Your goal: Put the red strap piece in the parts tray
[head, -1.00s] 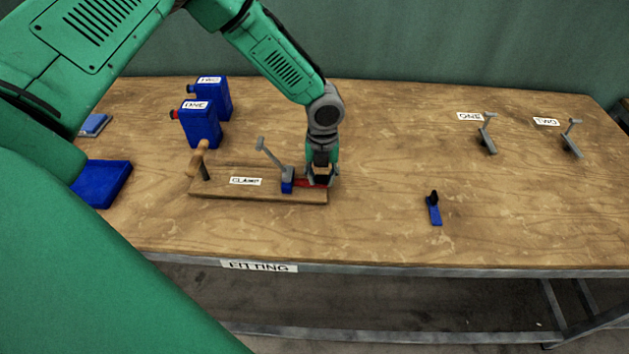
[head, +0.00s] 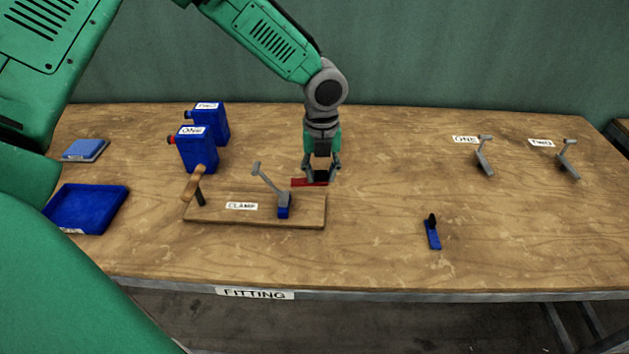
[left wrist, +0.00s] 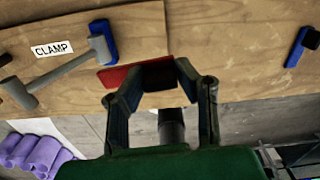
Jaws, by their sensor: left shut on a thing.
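The red strap piece (head: 308,183) is a flat red strip, held in my left gripper (head: 321,176) above the right end of the clamp board. In the left wrist view the red strap piece (left wrist: 118,78) sticks out to the left from between the fingertips of my left gripper (left wrist: 158,80), with a dark part between the fingers. The gripper is shut on it. A blue open tray (head: 86,208), which looks like the parts tray, lies at the left of the bench and looks empty; my arm's green body is close to it. My right gripper is not in view.
The clamp board (head: 235,211) has a tan-handled lever (head: 193,184) and a grey lever on a blue block (head: 283,206). Blue cans ONE (head: 197,152) and TWO (head: 212,120) stand behind it. A blue block (head: 432,234) and grey levers (head: 484,160) are at right.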

